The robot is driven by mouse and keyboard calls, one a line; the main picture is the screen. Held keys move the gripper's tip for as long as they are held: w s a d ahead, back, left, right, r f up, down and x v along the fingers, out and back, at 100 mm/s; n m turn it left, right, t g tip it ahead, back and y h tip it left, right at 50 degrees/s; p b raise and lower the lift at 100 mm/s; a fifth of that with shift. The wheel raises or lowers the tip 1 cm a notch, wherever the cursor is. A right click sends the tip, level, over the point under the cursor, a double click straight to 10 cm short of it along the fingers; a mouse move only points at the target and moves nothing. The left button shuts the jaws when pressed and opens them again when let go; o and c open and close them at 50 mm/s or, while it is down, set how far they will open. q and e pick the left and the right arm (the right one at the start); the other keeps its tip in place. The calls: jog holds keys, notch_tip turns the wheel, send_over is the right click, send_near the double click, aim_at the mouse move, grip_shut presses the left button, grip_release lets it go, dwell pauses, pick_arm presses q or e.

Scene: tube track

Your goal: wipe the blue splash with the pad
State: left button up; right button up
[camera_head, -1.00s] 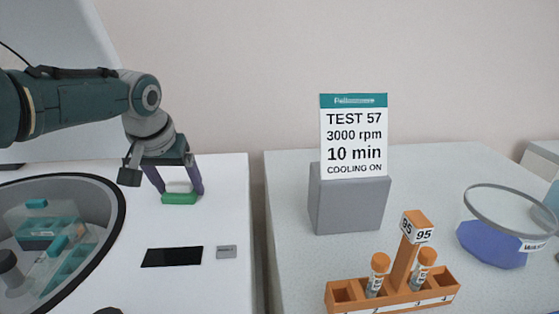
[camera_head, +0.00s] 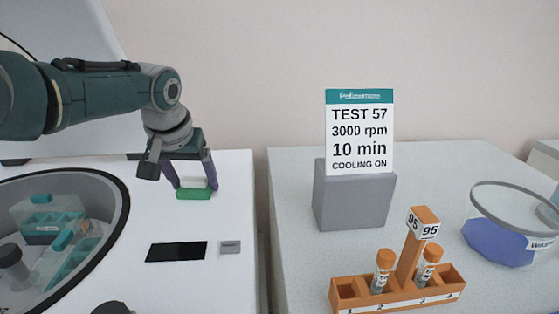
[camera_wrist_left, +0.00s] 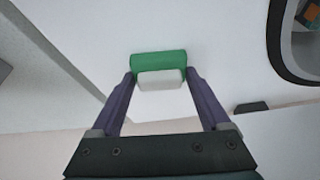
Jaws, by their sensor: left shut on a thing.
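The pad is a green block (camera_head: 194,194) with a white part, seen in the left wrist view (camera_wrist_left: 158,63) between my fingers. My left gripper (camera_head: 196,185) is shut on its white part, fingers pointing down. The pad is at the white machine top (camera_head: 222,210), near its back right; I cannot tell whether it touches the surface. I see no blue splash in these frames; the surface under the pad is hidden. My right gripper is not in view.
A round open bowl (camera_head: 124,200) with teal-and-grey contents lies left of the pad. A black panel (camera_head: 176,252) is in front. Across a gap, the right bench holds a grey sign block (camera_head: 352,205), an orange tube rack (camera_head: 400,300) and a glass vessel (camera_head: 497,242) with blue contents.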

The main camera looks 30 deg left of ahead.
aim_at(229, 189)
pick_arm(q)
jog(key=shift+w+d+b, duration=0.3)
jog(key=shift+w+d, duration=0.05)
jog(key=shift+d, duration=0.3)
jog(key=shift+w+d+b, duration=0.3)
jog(key=shift+w+d, duration=0.05)
jog(key=shift+d, duration=0.25)
jog(key=shift+w+d+f+b, duration=0.25)
jog(key=shift+w+d+b, duration=0.35)
jog(key=shift+d+b, duration=0.3)
jog(key=shift+w+d+b, duration=0.3)
jog(key=shift+d+b, duration=0.1)
jog(key=shift+d, duration=0.05)
jog(key=shift+r, duration=0.15)
jog(key=shift+r, duration=0.1)
notch_tip(229, 189, up, 6)
jog(key=p, duration=0.6)
notch_tip(229, 189, up, 3)
jog(key=p, duration=0.3)
